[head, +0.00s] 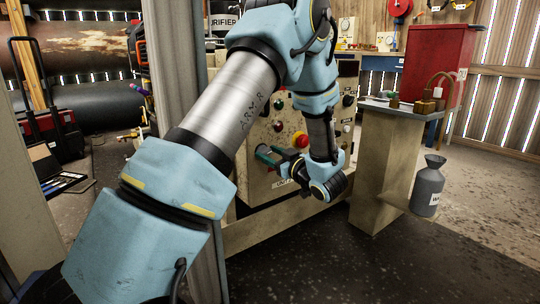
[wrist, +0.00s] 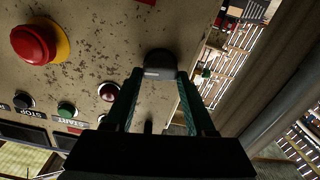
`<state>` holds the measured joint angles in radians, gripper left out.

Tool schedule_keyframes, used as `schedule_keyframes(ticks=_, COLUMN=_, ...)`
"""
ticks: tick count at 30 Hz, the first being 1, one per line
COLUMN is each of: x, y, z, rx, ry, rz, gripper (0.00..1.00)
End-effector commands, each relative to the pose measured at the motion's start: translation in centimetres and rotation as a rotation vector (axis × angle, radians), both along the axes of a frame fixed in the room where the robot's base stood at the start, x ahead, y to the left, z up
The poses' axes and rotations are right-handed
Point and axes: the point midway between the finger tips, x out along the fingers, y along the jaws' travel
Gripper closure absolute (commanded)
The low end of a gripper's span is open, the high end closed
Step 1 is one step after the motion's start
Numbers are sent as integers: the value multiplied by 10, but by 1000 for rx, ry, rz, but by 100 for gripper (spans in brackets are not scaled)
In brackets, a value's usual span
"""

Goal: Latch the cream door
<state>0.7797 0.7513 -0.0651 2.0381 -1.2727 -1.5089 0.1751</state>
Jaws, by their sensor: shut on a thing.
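The cream door (head: 287,122) is a speckled panel with buttons, partly hidden behind my arm in the head view. It fills much of the wrist view (wrist: 85,78), tilted. A black latch handle (wrist: 160,62) stands out near the door's edge. My gripper (wrist: 159,80) has its two dark green fingers on either side of this handle and is shut on it. In the head view my gripper (head: 266,155) is at the left part of the door, and the handle between its fingers is hard to make out. Whether the latch is engaged cannot be told.
A red emergency button (wrist: 33,42) and a dark red knob (wrist: 109,91) sit close to my fingers. A cream table (head: 385,165) with brass fittings stands right, with a grey bottle (head: 428,188) beside it. A grey post (head: 193,95) stands left. Floor in front is clear.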

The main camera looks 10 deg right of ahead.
Motion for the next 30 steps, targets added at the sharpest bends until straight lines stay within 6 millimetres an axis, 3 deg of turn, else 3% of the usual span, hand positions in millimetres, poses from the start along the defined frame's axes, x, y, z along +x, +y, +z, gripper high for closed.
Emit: schedule_keyframes(ticks=30, x=-2, y=4, z=-8, rx=-864, ry=-408, rz=1, gripper=100)
